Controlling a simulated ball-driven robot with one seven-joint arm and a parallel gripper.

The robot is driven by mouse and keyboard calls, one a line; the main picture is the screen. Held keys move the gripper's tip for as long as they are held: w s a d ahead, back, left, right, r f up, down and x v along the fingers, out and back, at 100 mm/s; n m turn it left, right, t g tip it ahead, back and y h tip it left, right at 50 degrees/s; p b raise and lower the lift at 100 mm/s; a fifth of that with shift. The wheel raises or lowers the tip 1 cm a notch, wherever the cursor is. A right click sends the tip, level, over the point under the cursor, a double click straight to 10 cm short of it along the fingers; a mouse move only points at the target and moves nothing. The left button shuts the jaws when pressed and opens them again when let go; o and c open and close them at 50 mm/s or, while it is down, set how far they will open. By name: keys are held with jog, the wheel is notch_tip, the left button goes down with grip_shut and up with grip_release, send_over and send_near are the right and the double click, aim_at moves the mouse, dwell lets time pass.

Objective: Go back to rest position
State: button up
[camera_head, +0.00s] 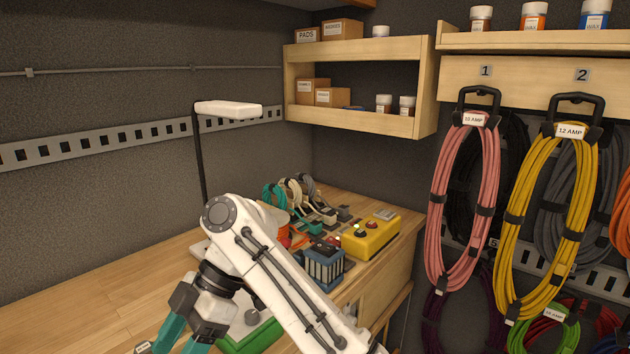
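My gripper (180,343) is at the bottom left, above the wooden workbench (90,300), at the end of my white arm. Its teal fingers point down and run to the bottom edge of the picture. Their tips are cut off, so I cannot tell whether they are open or shut, or on anything. A pink cord coil (437,210) labelled 10 AMP hangs under number 1. A yellow cord coil (512,210) labelled 12 AMP hangs under number 2. Both hang by black handles, well to the right of my gripper.
Small coiled cords (290,192) are at the back. A white lamp (229,109) stands behind. The bench's left part is clear.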

jog(key=s+d+f+m+t+b, duration=0.3)
jog(key=d+f+m, duration=0.4)
jog(key=d+f, duration=0.5)
jog(key=s+d+f+m+t+b, duration=0.25)
jog(key=d+f+m, duration=0.45)
jog(key=f, duration=1)
jog(key=s+d+f+m+t+h+b, duration=0.1)
jog(key=s+d+f+m+h, duration=0.2)
jog(key=s+d+m, duration=0.3)
jog(key=s+d+f+m+t+h+b, duration=0.1)
jog(key=s+d+f+m, duration=0.4)
jog(key=s+d, duration=1.1)
jog(key=d+m+h+b, duration=0.1)
jog(key=d+h, duration=0.1)
jog(key=d, duration=0.4)
jog(key=shift+s+d+f+m+b, duration=0.2)
jog(key=shift+s+f+m+b, duration=0.1)
jog(key=shift+s+m, duration=0.1)
